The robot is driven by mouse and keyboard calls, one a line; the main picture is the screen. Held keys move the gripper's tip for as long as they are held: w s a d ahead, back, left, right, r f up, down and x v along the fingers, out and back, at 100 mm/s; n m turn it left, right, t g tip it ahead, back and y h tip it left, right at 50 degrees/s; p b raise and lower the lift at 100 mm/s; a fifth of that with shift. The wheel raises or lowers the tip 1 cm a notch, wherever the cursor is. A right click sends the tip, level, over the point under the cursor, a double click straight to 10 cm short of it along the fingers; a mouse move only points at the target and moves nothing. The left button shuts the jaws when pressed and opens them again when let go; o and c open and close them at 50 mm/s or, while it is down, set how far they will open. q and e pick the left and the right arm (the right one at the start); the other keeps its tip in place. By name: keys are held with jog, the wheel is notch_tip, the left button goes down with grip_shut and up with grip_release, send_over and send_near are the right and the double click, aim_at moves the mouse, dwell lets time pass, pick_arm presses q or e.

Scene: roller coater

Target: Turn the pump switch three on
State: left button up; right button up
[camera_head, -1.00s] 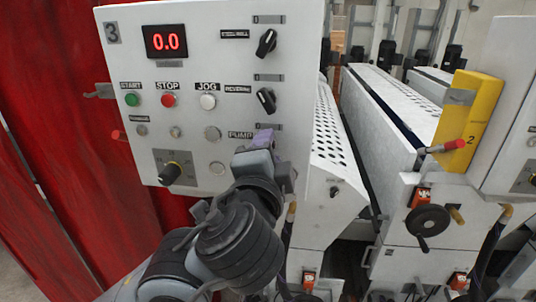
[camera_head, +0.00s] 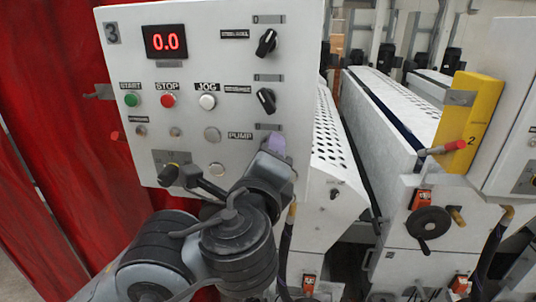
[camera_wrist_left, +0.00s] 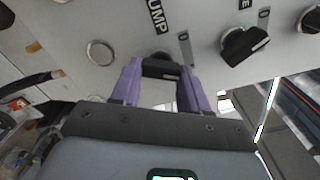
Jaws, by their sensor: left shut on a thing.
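The panel marked 3 (camera_head: 225,70) is white and stands at upper left in the head view. Its pump switch, a black rotary knob, sits by the PUMP label (camera_head: 240,135) and is hidden behind my gripper there. In the left wrist view the pump switch (camera_wrist_left: 160,68) shows between the purple fingers. My left gripper (camera_head: 273,145) is at the panel's lower right and is shut on this knob; it also shows in the left wrist view (camera_wrist_left: 162,84). The knob's exact angle is hard to tell. My right gripper is not in view.
Two more black knobs, an upper one (camera_head: 266,43) and a lower one (camera_head: 266,101), sit above the pump switch. The green start button (camera_head: 132,99), red stop button (camera_head: 168,100) and a display reading 0.0 (camera_head: 166,41) are to the left. White rollers' housings (camera_head: 385,115) stand at right.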

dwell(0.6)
pick_arm(q)
jog(key=o, duration=1.1)
jog(key=shift+c, duration=0.2)
jog(key=shift+s, duration=0.1)
jog(key=s+a, duration=0.1)
jog(key=s, duration=0.9)
jog(key=shift+s+a, duration=0.3)
jog(key=shift+a, duration=0.05)
